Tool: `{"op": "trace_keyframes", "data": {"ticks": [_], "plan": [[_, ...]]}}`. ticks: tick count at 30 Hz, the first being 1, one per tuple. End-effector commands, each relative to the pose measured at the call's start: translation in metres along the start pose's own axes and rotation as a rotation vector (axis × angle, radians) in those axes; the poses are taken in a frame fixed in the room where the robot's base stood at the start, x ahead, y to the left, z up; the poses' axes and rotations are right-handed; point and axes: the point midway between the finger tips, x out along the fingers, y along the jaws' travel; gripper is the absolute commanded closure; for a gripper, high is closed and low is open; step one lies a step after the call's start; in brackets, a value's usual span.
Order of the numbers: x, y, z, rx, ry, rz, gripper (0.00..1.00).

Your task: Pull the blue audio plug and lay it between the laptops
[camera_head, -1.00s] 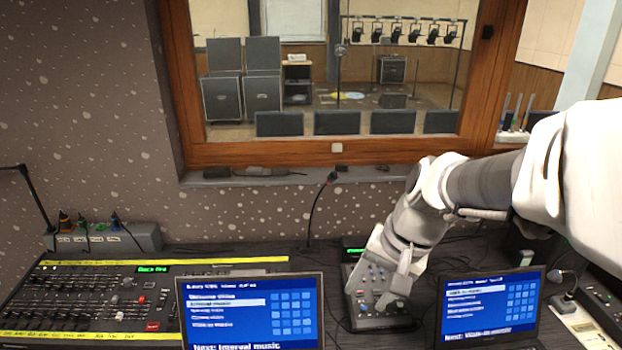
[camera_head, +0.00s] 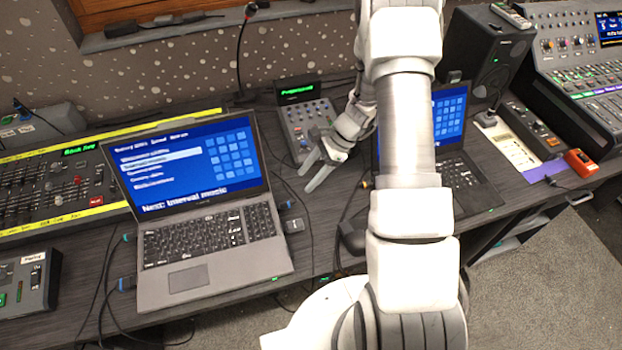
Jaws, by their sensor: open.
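The left laptop (camera_head: 208,233) stands open on the desk with a blue screen. The right laptop (camera_head: 468,182) is open too, partly hidden behind my arm. A small blue plug (camera_head: 127,284) sits at the left laptop's left edge, with a dark cable; a teal plug (camera_head: 126,237) is farther back on that edge. A small bluish connector (camera_head: 287,204) shows near its right edge. I cannot tell which is the audio plug. My gripper (camera_head: 308,182) is open and empty, over the gap between the laptops, in front of the small mixer.
The small mixer (camera_head: 303,130) stands behind the gap. Dark cables run across the desk (camera_head: 318,228) between the laptops. A fader desk (camera_head: 60,187) is at left, a speaker (camera_head: 487,48) at back right.

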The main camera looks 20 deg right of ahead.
Motion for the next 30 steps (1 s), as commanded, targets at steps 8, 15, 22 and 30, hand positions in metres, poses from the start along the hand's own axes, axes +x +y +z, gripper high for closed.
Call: {"op": "trace_keyframes", "data": {"ticks": [8, 15, 22, 30], "plan": [[0.016, 0.001, -0.009, 0.04, -0.01, 0.001, 0.43], [0.04, 0.001, -0.01, 0.037, -0.009, 0.003, 0.43], [0.075, 0.001, -0.011, 0.037, -0.008, 0.002, 0.43], [0.1, 0.001, -0.009, 0.037, -0.009, 0.001, 0.43]]}}
